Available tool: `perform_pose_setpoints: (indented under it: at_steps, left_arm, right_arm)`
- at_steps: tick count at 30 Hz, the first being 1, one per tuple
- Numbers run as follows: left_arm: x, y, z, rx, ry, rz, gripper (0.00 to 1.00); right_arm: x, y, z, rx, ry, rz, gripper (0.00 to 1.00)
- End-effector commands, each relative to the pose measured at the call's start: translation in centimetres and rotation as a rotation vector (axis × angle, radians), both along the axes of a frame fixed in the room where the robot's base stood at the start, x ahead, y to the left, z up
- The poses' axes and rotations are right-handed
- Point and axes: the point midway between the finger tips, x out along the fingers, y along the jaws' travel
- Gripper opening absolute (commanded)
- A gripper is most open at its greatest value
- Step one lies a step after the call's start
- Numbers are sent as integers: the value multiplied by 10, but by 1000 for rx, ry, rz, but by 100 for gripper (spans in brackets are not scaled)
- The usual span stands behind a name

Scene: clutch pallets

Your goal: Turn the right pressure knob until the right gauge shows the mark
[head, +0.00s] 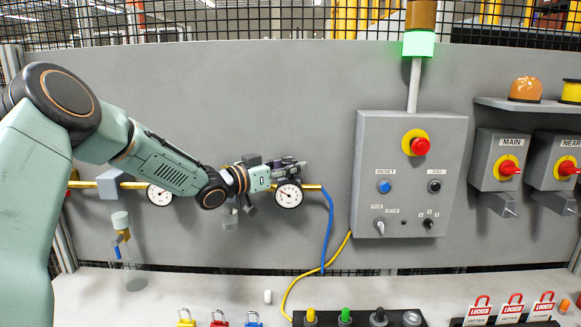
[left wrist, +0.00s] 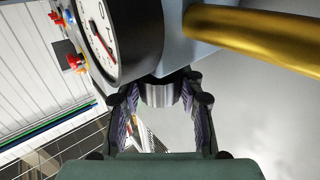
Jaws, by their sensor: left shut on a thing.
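The right gauge (head: 288,193) is a round white dial with a dark rim on a brass pipe. In the left wrist view the same gauge (left wrist: 108,35) shows large and tilted, with a red needle; it is cut by the frame edge, and I cannot make out the mark. The right pressure knob (left wrist: 160,94) is a grey ribbed cylinder under the regulator body. My left gripper (left wrist: 160,100) has its fingers on both sides of the knob, shut on it. In the head view the left gripper (head: 286,168) is beside the gauge and the knob is hidden. My right gripper is not in view.
The left gauge (head: 160,195) sits partly behind my left arm. A blue hose (head: 328,230) hangs right of the right gauge. A grey control box (head: 410,175) stands further right. Padlocks (head: 220,319) and a black strip of knobs (head: 362,320) lie along the bench front.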

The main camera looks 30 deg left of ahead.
Motion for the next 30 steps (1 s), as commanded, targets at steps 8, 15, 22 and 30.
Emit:
perform_pose_setpoints:
  at_steps: [8,15,22,30]
  left_arm:
    - [-2,-2,-8,0,16,10,6]
    - [-2,-1,-8,-1,17,22,6]
    - [-2,-1,-8,0,16,34,6]
    - [-2,-2,-8,0,17,48,6]
  right_arm:
    - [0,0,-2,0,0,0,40]
    - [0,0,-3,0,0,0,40]
    - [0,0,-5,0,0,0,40]
    - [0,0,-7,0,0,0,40]
